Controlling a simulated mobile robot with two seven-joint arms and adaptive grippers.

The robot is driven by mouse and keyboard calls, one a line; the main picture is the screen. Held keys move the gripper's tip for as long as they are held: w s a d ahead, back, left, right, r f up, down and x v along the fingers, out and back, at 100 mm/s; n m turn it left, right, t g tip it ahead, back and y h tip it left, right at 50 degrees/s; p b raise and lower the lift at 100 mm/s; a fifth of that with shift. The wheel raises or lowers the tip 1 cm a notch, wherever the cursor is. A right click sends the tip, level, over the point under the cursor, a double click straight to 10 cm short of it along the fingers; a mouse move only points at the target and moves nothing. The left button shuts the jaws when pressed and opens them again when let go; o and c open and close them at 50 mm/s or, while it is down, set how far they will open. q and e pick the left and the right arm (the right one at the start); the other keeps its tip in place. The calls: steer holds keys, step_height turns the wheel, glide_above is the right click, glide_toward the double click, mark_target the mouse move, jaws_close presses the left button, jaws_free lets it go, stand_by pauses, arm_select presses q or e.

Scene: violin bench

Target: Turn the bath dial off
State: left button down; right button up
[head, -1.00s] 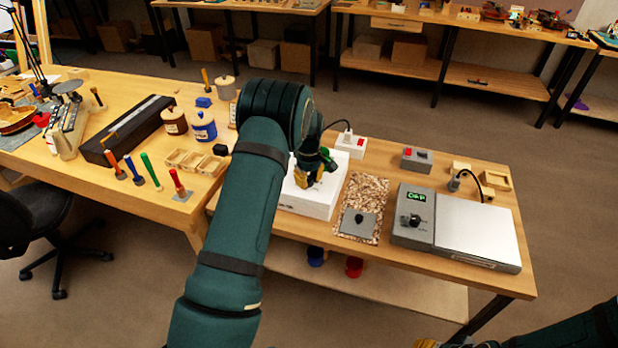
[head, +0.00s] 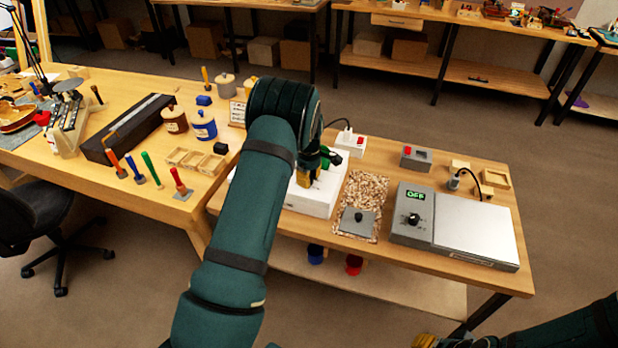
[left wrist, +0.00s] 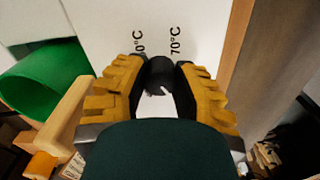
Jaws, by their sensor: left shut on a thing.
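The bath is a white box (head: 318,203) on the right-hand bench, partly hidden behind my left arm in the head view. Its dark round dial (left wrist: 160,73) shows in the left wrist view, between labels ending in "0°C" on the left and "70°C" on the right. My left gripper (left wrist: 160,84) is shut on the dial, one yellow-backed finger on each side. In the head view the left gripper (head: 306,180) is at the bath's front, and the dial is hidden. Which mark the dial points to cannot be told. Only a yellow part of my right gripper (head: 425,341) shows at the bottom edge.
A grey hotplate-like unit (head: 412,225) with a black knob and a green "OFF" display stands to the right. A speckled mat (head: 368,190), a white switch box (head: 350,144) and a grey switch box (head: 416,157) are nearby. A green cylinder (left wrist: 45,78) lies left of the dial.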

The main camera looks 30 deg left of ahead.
arm_select(q)
steer(key=shift+a, duration=0.15)
steer(key=c, duration=0.7)
jaws_free()
steer(key=shift+r, duration=0.1)
step_height(320, 180, up, 12)
steer(key=shift+f, duration=0.1)
